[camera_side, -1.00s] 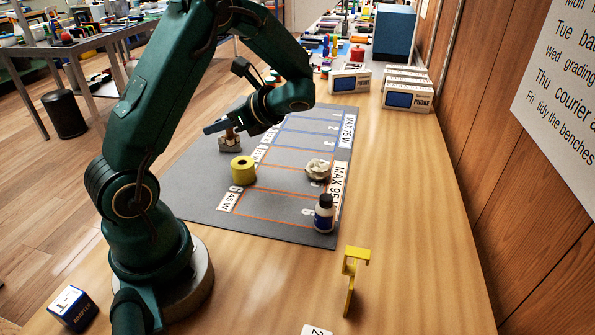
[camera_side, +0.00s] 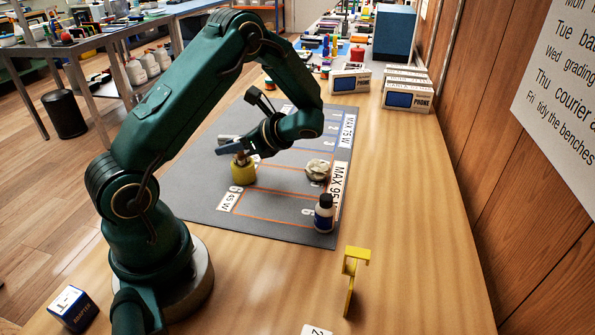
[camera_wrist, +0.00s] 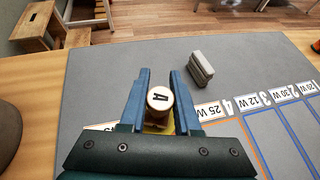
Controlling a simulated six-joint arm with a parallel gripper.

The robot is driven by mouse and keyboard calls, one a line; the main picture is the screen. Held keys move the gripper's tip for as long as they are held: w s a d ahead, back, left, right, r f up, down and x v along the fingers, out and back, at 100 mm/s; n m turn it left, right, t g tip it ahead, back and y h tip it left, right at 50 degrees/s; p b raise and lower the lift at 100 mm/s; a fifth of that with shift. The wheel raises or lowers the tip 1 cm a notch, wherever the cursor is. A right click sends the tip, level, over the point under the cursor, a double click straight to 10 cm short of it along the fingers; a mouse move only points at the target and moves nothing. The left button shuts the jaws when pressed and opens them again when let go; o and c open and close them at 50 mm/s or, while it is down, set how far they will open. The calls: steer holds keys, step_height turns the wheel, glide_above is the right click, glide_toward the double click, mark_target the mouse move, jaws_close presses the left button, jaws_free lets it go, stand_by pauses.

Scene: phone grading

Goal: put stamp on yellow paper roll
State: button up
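The stamp has a round pale top marked with a letter in the wrist view (camera_wrist: 159,99) and a brown wooden body in the side view (camera_side: 240,159). The yellow paper roll (camera_side: 243,175) stands on the grey mat directly under the stamp. The stamp's lower end is at the roll's top; whether it rests fully on it cannot be told. Only a little yellow of the roll (camera_wrist: 158,130) shows below the stamp in the wrist view.
A grey block (camera_wrist: 200,68) lies on the grey mat (camera_side: 200,192) just beyond the fingers. A yellow bracket (camera_side: 352,278) stands on the bare table front.

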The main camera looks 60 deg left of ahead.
steer(key=o, duration=0.3)
steer(key=shift+r, duration=0.1)
steer(key=v, duration=1.2)
steer(key=s+d+r+n+t+h, duration=0.2)
steer(key=s+d+n+t+h, duration=0.2)
steer(key=d+n+t+h, duration=0.1)
steer(key=s+d+r+n+t+h, duration=0.2)
steer(key=s+d+n+t+h, duration=0.3)
steer(key=d, duration=0.5)
steer(key=shift+s+d+n+t+h, duration=0.2)
steer(key=shift+d+n+t+h, duration=0.1)
steer(key=shift+n+t, duration=0.65)
steer(key=shift+r, duration=0.15)
